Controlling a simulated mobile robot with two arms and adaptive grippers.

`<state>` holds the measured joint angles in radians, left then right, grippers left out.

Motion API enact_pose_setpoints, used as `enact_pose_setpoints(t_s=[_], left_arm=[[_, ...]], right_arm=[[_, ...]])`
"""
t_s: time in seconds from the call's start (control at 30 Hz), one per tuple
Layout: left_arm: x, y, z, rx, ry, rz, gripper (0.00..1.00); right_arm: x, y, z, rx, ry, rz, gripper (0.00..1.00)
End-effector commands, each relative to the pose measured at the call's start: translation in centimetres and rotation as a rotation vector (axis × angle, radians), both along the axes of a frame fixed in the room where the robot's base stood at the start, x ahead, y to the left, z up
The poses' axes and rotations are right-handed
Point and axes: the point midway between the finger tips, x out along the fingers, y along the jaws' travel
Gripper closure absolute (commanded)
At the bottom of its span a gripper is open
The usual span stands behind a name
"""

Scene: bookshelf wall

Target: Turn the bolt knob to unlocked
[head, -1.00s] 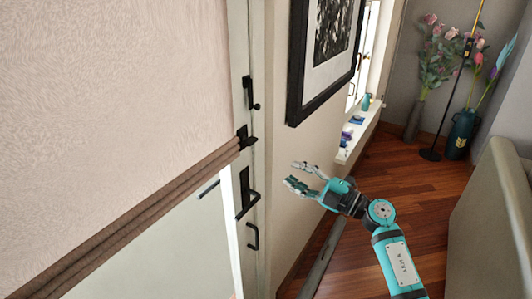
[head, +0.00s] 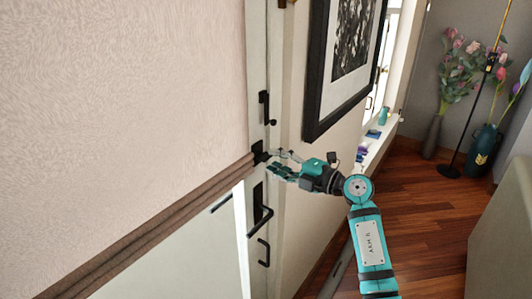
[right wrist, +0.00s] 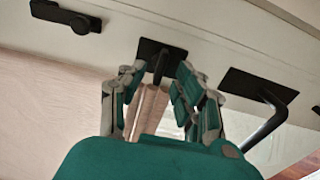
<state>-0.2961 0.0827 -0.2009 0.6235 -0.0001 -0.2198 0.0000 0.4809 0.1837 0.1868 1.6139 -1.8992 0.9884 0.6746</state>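The bolt knob (head: 260,152) is a small black piece on a black plate at the door's edge, above the door handle (head: 262,214). In the right wrist view the knob (right wrist: 161,65) sticks out from its plate between my fingertips. My right gripper (head: 276,161) is at the knob, one finger on each side of it. In the right wrist view the fingers (right wrist: 160,75) are apart, with gaps showing beside the knob, so the gripper is open around it. Whether either finger touches the knob cannot be told. My left gripper is not in view.
Another black latch (head: 265,107) sits higher on the door edge and a black pull (head: 264,252) lower. A brown-hemmed fabric blind (head: 150,110) covers the door's upper part. Wooden floor (head: 420,220) lies open at right.

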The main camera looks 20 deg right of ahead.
Motion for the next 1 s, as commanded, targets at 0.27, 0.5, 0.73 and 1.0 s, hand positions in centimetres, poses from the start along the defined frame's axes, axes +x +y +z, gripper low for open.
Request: enact_pose_setpoints(t_s=[0.27, 0.5, 0.73, 1.0], left_arm=[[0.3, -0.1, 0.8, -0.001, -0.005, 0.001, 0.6], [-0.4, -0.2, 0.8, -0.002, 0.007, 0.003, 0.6], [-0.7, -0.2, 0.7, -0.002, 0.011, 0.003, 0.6], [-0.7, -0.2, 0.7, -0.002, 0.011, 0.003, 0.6]], right_arm=[[2.8, 2.2, 0.1, 0.001, 0.0, 0.0, 0.67], [3.1, 2.5, -0.1, -0.001, 0.001, 0.0, 0.67], [3.1, 2.5, 0.0, 0.0, 0.0, 0.0, 0.82], [3.1, 2.4, -0.1, -0.001, 0.001, 0.0, 1.0]])
